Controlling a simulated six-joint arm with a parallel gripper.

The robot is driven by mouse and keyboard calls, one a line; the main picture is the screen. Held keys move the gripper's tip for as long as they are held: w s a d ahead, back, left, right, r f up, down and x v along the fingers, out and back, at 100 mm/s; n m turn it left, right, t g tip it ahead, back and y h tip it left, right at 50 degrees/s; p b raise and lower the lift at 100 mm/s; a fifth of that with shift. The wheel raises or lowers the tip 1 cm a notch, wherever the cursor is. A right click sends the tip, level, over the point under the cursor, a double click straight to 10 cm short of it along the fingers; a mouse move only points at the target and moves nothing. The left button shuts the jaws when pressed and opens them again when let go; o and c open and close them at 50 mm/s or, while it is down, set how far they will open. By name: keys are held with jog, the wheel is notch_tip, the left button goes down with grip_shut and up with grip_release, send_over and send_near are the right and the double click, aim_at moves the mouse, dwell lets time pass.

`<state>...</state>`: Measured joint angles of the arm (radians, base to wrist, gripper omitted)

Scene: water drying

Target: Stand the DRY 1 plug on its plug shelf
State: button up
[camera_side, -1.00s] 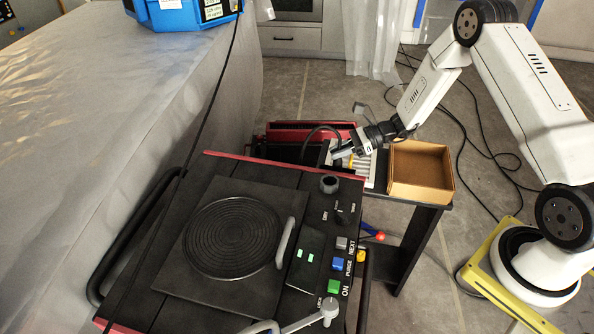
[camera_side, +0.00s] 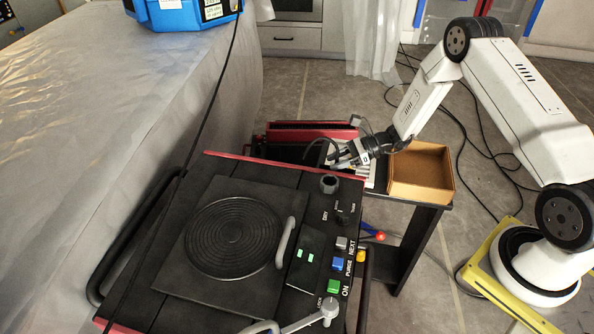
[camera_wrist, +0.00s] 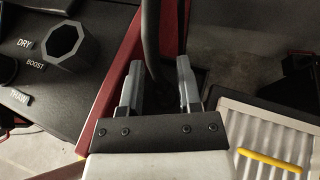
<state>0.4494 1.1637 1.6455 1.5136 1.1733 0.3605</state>
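My gripper (camera_side: 346,157) is low over the narrow side stand, just beyond the black machine's red edge. In the wrist view its two grey fingers (camera_wrist: 159,88) are apart. A black hose (camera_wrist: 151,38) runs down between them to a dark end, probably the plug, whose outline is too dark to make out. I see no clear contact with either finger. The hose also loops up left of my gripper in the side view (camera_side: 318,141). No DRY 1 label is readable on a plug or shelf.
A pale ribbed tray (camera_wrist: 286,128) with a yellow stick (camera_wrist: 270,160) lies right of my gripper. An open cardboard box (camera_side: 420,188) stands to the right on the side stand. A red-edged dark unit (camera_side: 310,125) is behind. A lever handle (camera_side: 328,308) rises at the machine's front.

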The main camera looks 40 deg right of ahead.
jog(key=shift+r, duration=0.1)
dwell(0.3)
jog(key=shift+r, duration=0.1)
jog(key=v, duration=1.2)
dwell(0.4)
jog(key=s+a+r+n+g+h, duration=0.2)
jog(key=s+a+r+n+h, duration=0.3)
jog(key=n, duration=0.7)
jog(key=s+a+r+n+g+h, duration=0.2)
jog(key=s+a+r+n+h, duration=0.3)
jog(key=s+a+n, duration=0.4)
jog(key=n+h, duration=0.1)
jog(key=n, duration=0.2)
jog(key=shift+s+a+r+h, duration=0.15)
jog(key=shift+a+r+h, duration=0.15)
jog(key=shift+r, duration=0.1)
